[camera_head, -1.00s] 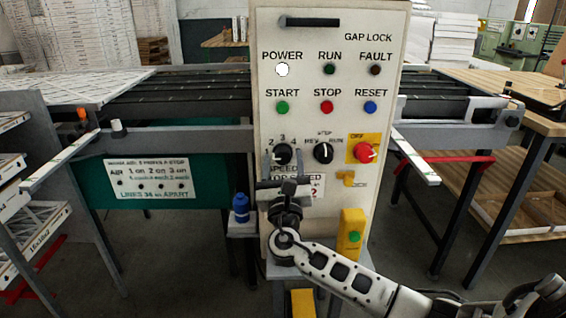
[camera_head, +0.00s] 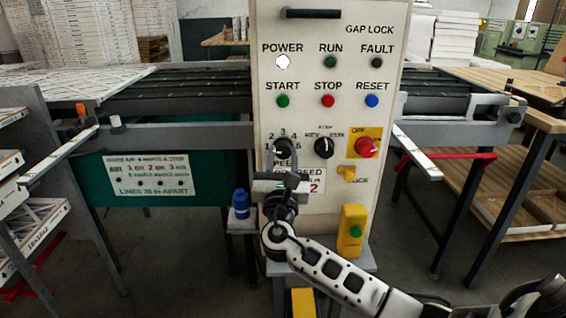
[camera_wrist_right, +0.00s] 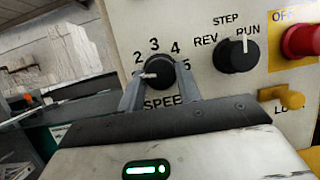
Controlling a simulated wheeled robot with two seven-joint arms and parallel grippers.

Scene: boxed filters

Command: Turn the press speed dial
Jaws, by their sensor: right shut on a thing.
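The black press speed dial (camera_head: 283,147) is on the white control panel, under the START button, with numbers around it. In the right wrist view the dial (camera_wrist_right: 159,72) shows a white pointer mark toward the left, just below the 2. The 3, 4 and 5 also show there; the 1 does not. My right gripper (camera_head: 284,157) reaches up to the dial from below. In the right wrist view its two fingers (camera_wrist_right: 159,88) are shut on the dial's sides. The gripper partly hides the SPEED label and the sign below. My left gripper is not in view.
The REV/STEP/RUN selector (camera_head: 323,147) sits close right of the dial. Further right are the red knob (camera_head: 366,147) and a yellow lock knob (camera_head: 347,173). A blue bottle (camera_head: 241,205) stands on a small shelf left of the panel's lower part.

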